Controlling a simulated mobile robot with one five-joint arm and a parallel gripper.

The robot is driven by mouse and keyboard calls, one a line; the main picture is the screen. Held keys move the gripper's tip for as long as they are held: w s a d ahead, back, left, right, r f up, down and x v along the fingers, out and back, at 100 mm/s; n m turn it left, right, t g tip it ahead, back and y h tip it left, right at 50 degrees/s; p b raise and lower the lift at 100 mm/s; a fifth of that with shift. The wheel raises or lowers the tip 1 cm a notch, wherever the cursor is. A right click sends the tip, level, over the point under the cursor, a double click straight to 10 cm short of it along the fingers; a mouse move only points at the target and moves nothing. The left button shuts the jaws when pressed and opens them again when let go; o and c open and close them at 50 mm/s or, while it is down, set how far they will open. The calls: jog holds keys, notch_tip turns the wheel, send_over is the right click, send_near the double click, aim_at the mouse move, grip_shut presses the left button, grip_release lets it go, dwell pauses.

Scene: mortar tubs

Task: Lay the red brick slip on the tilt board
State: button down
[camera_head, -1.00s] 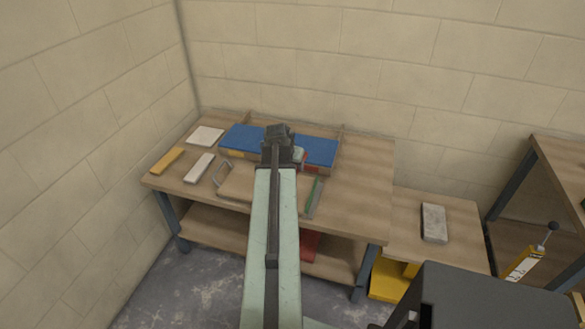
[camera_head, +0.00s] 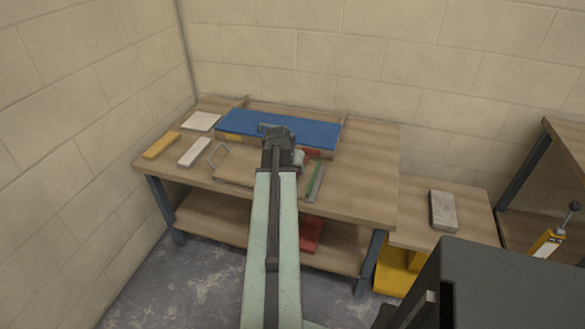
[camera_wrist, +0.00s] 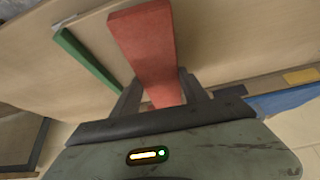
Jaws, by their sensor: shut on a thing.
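The red brick slip (camera_wrist: 145,48) fills the middle of the wrist view, long and flat. My gripper (camera_wrist: 158,95) is shut on its near end, a finger at each side. In the head view my gripper (camera_head: 277,140) is over the workbench, in front of the blue-topped board. The slip is mostly hidden there behind the gripper. The long blue-topped board (camera_head: 290,128), which looks like the tilt board, lies along the back of the bench with coloured patches on its front edge. Its blue corner also shows at right in the wrist view (camera_wrist: 285,101). The slip appears apart from it.
The bench (camera_head: 365,180) also holds a green strip (camera_head: 316,181), a wooden board with a metal handle (camera_head: 217,153), a yellow bar (camera_head: 161,145), a white bar (camera_head: 194,152) and a pale tile (camera_head: 201,121). A grey block (camera_head: 443,210) is on the lower table at right.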

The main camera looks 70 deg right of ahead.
jog(key=shift+f+b, duration=0.5)
jog(key=c, duration=0.5)
grip_release()
jog(key=shift+r, duration=0.1)
jog(key=p+v, duration=0.7)
jog(key=v, duration=0.1)
